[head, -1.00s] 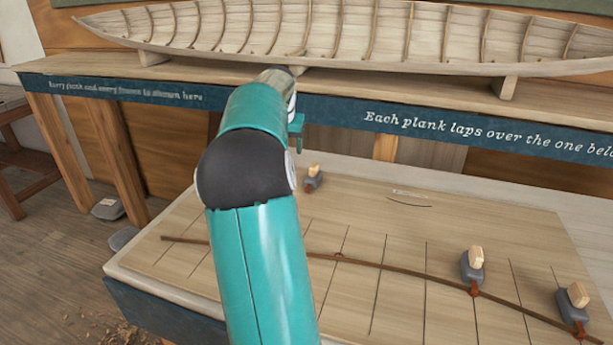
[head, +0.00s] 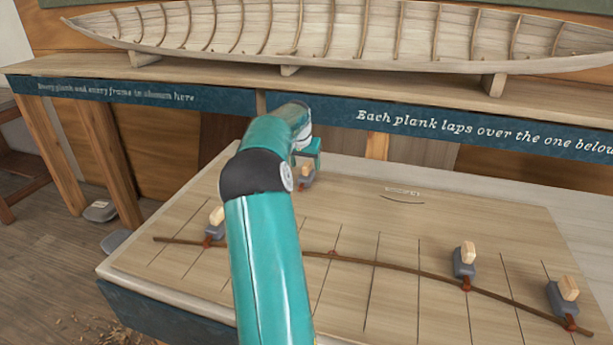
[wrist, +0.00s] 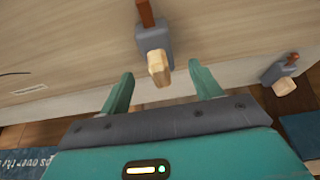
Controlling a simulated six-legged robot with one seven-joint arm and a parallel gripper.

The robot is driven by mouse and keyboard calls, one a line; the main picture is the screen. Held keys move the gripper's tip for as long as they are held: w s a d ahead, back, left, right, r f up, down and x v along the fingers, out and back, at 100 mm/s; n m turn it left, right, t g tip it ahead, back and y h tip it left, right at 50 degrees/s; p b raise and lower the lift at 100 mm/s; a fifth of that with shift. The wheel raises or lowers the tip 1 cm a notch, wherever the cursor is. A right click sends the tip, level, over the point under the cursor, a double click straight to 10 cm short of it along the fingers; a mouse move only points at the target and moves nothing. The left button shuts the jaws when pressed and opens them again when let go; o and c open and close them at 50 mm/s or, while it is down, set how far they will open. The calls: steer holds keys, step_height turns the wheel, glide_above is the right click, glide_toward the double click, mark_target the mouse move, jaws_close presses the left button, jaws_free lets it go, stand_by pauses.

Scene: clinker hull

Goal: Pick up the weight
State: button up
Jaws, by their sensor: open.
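A grey weight with a pale wooden handle and a reddish-brown hook stands apart from the curved batten on the sloping board (head: 400,220). In the head view the weight (head: 305,182) is partly hidden behind my gripper (head: 309,152). In the wrist view the same weight (wrist: 153,37) is just ahead of my gripper (wrist: 160,80). Its handle points back toward the gap between my two open teal fingers. The fingers are apart from its grey body, and nothing is held.
Other similar weights sit along the thin brown batten (head: 400,266): one at left (head: 214,226), two at right (head: 465,260) (head: 562,298). A shelf (head: 225,78) with a planked hull (head: 330,35) stands behind the board.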

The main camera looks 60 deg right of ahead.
mark_target(306, 165)
steer(key=x, duration=0.4)
steer(key=shift+f, duration=0.35)
jaws_close()
steer(key=shift+r, duration=0.15)
